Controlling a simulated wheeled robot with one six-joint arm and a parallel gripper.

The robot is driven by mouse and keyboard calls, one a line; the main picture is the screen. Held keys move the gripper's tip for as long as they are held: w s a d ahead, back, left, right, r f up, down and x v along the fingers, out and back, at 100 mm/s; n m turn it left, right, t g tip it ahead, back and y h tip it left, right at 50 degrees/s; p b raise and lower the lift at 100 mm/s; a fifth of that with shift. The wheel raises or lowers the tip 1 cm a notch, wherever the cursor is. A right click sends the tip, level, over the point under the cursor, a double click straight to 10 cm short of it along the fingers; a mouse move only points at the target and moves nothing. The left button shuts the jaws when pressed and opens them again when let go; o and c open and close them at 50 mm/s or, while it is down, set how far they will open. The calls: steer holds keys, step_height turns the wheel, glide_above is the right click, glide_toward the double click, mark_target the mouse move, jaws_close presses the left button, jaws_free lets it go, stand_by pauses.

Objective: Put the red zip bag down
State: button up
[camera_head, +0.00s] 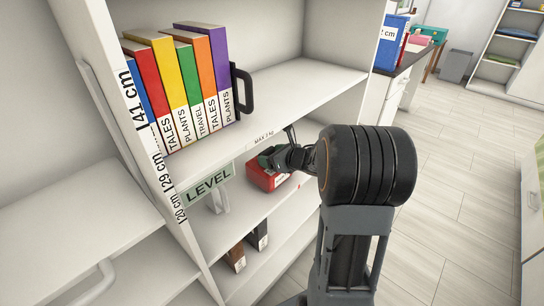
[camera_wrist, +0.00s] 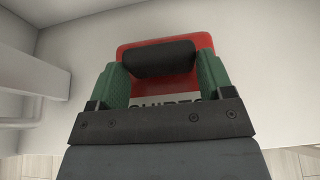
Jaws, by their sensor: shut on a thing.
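The red zip bag (camera_head: 266,177) is in the middle shelf space of the white bookcase, under the shelf of books. My gripper (camera_head: 279,157) is above it and shut on it. In the wrist view, the green fingers of my gripper (camera_wrist: 162,82) close on both ends of the bag's black handle (camera_wrist: 158,58). Red parts of the bag (camera_wrist: 205,42) show around the handle, with dark lettering partly hidden by my gripper. I cannot tell whether the bag touches the shelf board (camera_head: 240,215) below.
Several colored books (camera_head: 185,85) and a black bookend (camera_head: 241,90) stand on the shelf above. A LEVEL sign (camera_head: 208,183) is at the shelf's left front. Dark boxes (camera_head: 257,236) sit one level lower. The shelf board has bare room around the bag.

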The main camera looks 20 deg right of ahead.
steer(key=shift+f, duration=0.2)
steer(key=o, duration=1.5)
steer(key=shift+c, duration=0.2)
